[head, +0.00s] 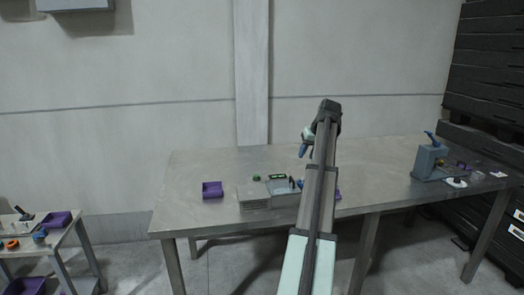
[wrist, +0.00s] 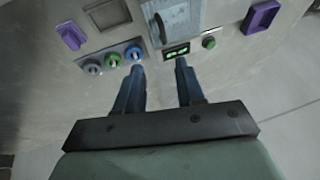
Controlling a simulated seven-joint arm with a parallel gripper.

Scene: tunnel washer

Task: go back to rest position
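My gripper (head: 305,146) is raised above the metal table (head: 190,165) in the head view, with its blue fingers pointing down. In the wrist view my gripper (wrist: 160,70) has its two blue fingers well apart with nothing between them. Below it in the wrist view are a grey device (wrist: 180,18) with a lit green display (wrist: 176,51) and a strip with round grey, green and blue fittings (wrist: 113,61). The fingertips look apart from these, though the exact height is hard to tell. My arm hides part of the table in the head view.
A grey-blue press-like device (head: 429,160) stands at the right. A small side table (head: 75,222) is at the left. Black stacked crates (head: 490,75) stand behind right. The table's back left is clear.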

